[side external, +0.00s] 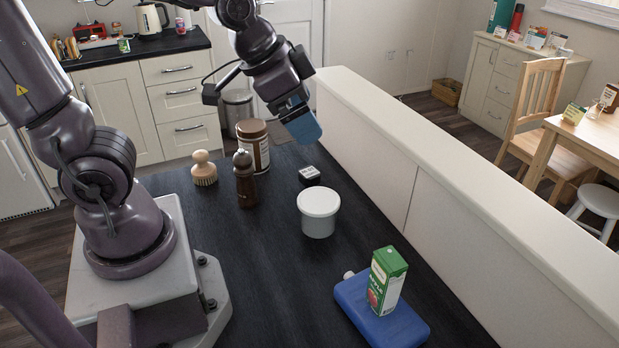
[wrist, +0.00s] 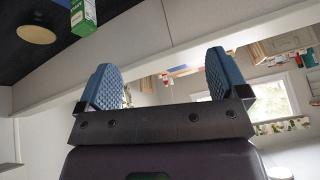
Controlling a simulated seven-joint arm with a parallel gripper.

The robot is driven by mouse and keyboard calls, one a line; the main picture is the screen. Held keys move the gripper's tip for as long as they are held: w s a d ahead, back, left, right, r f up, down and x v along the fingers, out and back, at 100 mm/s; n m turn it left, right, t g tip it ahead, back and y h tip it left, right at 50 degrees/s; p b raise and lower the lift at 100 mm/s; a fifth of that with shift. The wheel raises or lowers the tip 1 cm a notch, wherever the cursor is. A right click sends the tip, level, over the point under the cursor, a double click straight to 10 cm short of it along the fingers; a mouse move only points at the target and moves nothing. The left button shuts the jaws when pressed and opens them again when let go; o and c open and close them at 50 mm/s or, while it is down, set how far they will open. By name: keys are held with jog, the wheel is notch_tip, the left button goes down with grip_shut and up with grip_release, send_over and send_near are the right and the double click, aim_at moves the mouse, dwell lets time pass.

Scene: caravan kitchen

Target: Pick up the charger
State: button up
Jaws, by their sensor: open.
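The charger appears to be the small dark block with a pale top (side external: 310,175), lying on the black worktop in the side view, between the brown jar and the white tub. My gripper (side external: 303,130) is raised above the worktop, up and slightly left of that block in the picture, and does not touch it. In the wrist view my gripper (wrist: 165,82) has its two blue ridged fingers wide apart with nothing between them. I cannot make out the charger in the wrist view.
A white lidded tub (side external: 318,212) stands just in front of the block. A brown jar (side external: 253,146), a dark grinder (side external: 245,180) and a wooden brush (side external: 204,168) stand left. A green carton (side external: 386,280) stands on a blue flask (side external: 400,325). A pale low wall (side external: 450,200) borders the right.

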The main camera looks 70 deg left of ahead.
jog(key=w+a+f+m+y, duration=0.1)
jog(key=w+a+f+m, duration=0.1)
jog(key=w+a+f, duration=0.3)
jog(key=m+t+y, duration=0.5)
jog(key=m+y, duration=0.2)
jog(key=m, duration=1.7)
send_over(305, 176)
notch_tip(305, 176, down, 16)
jog(key=f, duration=0.6)
jog(key=shift+s+d+f, duration=0.2)
jog(key=shift+s+f, duration=0.15)
jog(key=shift+f, duration=0.05)
jog(key=shift+w+a+f+t, duration=0.2)
jog(key=shift+w+a, duration=0.2)
jog(key=shift+w, duration=0.2)
jog(key=shift+w+a+f+t, duration=0.1)
jog(key=shift+w+a+f, duration=0.1)
jog(key=shift+w+a, duration=0.3)
jog(key=shift+w+d, duration=0.1)
jog(key=shift+d, duration=0.05)
